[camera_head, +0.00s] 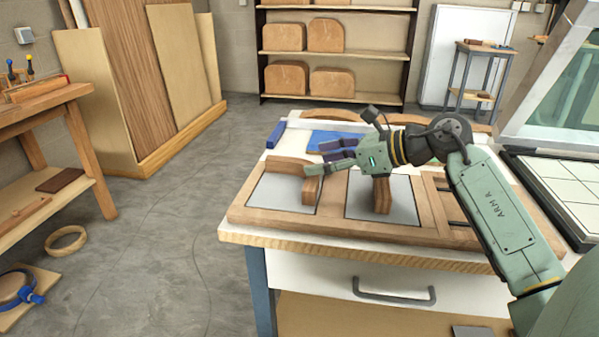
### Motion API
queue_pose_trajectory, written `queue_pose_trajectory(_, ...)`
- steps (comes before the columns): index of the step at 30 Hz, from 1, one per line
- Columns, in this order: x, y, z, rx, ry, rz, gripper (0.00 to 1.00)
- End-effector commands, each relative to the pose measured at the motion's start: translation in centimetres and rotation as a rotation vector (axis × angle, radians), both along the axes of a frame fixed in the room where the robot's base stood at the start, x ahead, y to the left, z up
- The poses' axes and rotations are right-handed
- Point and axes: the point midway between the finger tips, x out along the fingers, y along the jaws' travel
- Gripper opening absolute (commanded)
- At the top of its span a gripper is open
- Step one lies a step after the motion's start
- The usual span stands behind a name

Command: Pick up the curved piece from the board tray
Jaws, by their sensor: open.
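The board tray (330,229) is a wooden frame on the workbench, with pale panels in its compartments. A brown curved wooden piece (309,193) stands in the left compartment, its bent top reaching back toward the left. A second brown wooden piece (382,199) stands in the middle compartment, its upper part hidden behind my gripper. My gripper (318,159) is open, with its fingers pointing left. In this view its fingertips overlap the top right of the left curved piece. I cannot tell whether they touch it. Nothing shows held between the fingers.
A blue sheet (330,139) and a blue block (276,134) lie behind the tray. More curved wood lies along the bench's back edge. A glass-sided machine (560,90) stands at right. The workbench (240,236) has a drawer in front. Open floor lies to the left.

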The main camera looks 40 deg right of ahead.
Motion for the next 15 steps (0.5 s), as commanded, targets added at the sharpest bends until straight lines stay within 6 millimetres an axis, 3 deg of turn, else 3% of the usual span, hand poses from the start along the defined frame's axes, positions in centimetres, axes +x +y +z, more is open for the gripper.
queue_pose_trajectory(7,3.2,1.5,-1.2,0.001,0.002,0.004,0.59)
queue_pose_trajectory(15,4.0,1.9,-1.7,0.000,0.000,0.001,0.59)
